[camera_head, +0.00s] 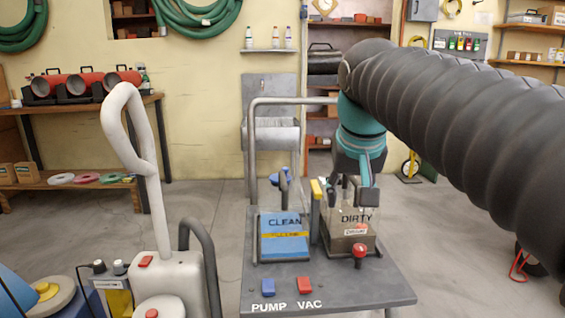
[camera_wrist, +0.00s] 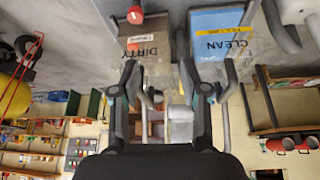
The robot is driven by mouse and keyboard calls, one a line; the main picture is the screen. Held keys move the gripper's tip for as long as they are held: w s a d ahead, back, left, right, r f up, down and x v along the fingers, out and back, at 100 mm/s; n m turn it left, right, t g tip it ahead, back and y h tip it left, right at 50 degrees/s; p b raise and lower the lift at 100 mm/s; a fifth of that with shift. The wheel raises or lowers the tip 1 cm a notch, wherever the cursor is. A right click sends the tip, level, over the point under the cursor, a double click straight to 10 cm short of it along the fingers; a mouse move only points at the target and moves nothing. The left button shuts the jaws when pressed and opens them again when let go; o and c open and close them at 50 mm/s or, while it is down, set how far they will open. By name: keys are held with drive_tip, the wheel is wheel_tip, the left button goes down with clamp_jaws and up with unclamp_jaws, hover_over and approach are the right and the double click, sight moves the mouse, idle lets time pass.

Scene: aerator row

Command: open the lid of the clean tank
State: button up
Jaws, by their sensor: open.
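The clean tank (camera_head: 284,247) is a clear box with blue contents and a CLEAN label, standing on the cart's left side. It also shows upside down at the upper right in the wrist view (camera_wrist: 222,22). I cannot make out its lid clearly. The dirty tank (camera_head: 362,242), with brown contents, stands to its right and also shows in the wrist view (camera_wrist: 156,52). My gripper (camera_head: 356,194) is open and empty, at the dirty tank's top in the head view, to the right of the clean tank. Its spread fingers show in the wrist view (camera_wrist: 160,80).
The grey cart (camera_head: 345,292) has a blue PUMP switch (camera_head: 268,287), a red VAC switch (camera_head: 304,285) and a red knob (camera_head: 359,250). A grey tube handle (camera_head: 252,150) rises behind the tanks. A yellow-topped post (camera_head: 315,205) stands between them.

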sight(285, 168)
drive_tip(key=w+a+r+m, duration=0.1)
drive_tip(key=w+a+r, duration=0.4)
drive_tip(key=w+a, duration=0.1)
drive_tip(key=w+a+r+m+h, duration=0.1)
drive_tip(key=w+a+r+m, duration=0.1)
drive_tip(key=w+a+r, duration=0.4)
drive_tip(key=w, duration=0.3)
drive_tip(key=shift+w+a+g, duration=0.15)
drive_tip(key=shift+w+g, duration=0.15)
drive_tip(key=shift+g, duration=0.1)
drive_tip(key=shift+f, duration=0.1)
drive_tip(key=shift+x, duration=6.85)
clamp_jaws()
